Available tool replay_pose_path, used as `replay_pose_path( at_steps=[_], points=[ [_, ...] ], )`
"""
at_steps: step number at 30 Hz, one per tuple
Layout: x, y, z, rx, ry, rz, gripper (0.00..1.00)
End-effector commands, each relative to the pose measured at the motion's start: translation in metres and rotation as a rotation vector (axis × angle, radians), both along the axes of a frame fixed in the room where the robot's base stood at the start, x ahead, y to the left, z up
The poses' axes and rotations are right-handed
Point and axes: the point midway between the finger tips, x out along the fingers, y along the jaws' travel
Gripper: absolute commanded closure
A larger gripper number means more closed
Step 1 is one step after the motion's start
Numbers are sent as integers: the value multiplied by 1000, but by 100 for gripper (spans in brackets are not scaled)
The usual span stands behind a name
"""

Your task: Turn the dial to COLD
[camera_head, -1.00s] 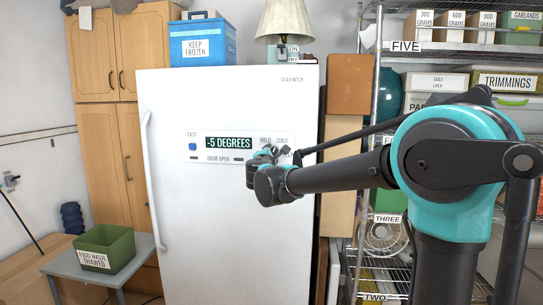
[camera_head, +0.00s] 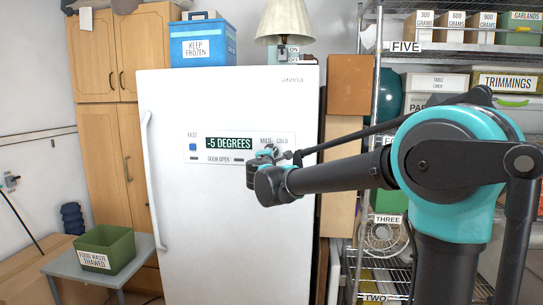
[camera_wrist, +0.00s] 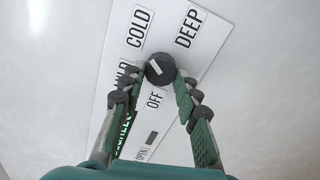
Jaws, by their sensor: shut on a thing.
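The dial (camera_wrist: 160,68) is a dark round knob with a pale mark on its face, on the white label panel of the fridge (camera_head: 225,230). In the wrist view the COLD label (camera_wrist: 140,28) is above left of it, DEEP (camera_wrist: 188,28) above right, OFF (camera_wrist: 154,98) below and MILD, partly hidden, at left. The mark lies toward the MILD and COLD side; its exact aim is unclear. My gripper (camera_wrist: 161,72) is shut on the dial, one finger on each side. In the head view my wrist hides the dial. The display (camera_head: 229,143) reads -5 DEGREES.
A blue cooler (camera_head: 203,42) and a lamp (camera_head: 285,22) stand on top of the fridge. A green bin (camera_head: 105,247) sits on a small table at left. Loaded wire shelves (camera_head: 375,100) stand at right, behind my arm.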

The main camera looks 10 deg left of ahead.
Motion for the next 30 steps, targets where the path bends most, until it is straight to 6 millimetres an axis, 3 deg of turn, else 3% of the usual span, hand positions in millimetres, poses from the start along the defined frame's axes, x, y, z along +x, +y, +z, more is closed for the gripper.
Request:
replay_pose_path(
  at_steps=[6,17,30],
  points=[
    [0,0,0,0,1,-1,48],
    [-6,0,0,0,0,1,48],
    [-87,3,-1,0,1,3,48]
  ],
)
